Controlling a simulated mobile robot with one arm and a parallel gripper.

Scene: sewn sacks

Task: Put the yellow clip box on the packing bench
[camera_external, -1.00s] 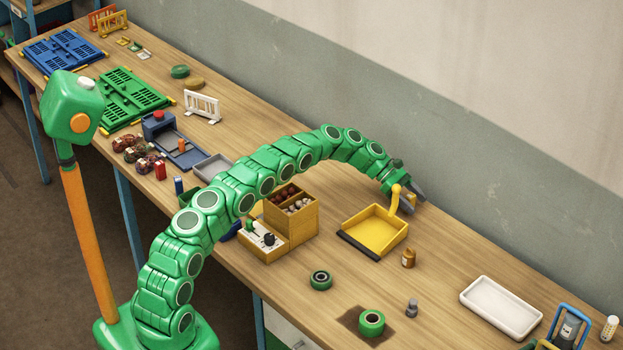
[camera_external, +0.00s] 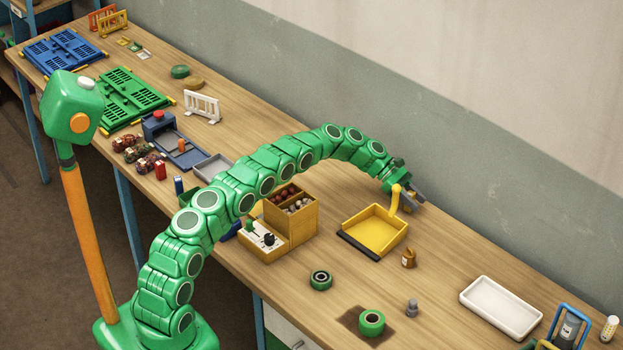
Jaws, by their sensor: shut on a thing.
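My gripper (camera_external: 411,196) is at the end of the green arm, over the bench just behind the upright handle of a yellow dustpan (camera_external: 375,232). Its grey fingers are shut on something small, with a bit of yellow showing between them. This seems to be the yellow clip box, but the fingers and the dustpan handle hide most of it. I cannot tell whether it touches the bench. The packing bench (camera_external: 452,262) is a long wooden top running along the wall.
A white tray (camera_external: 501,307) lies to the right.

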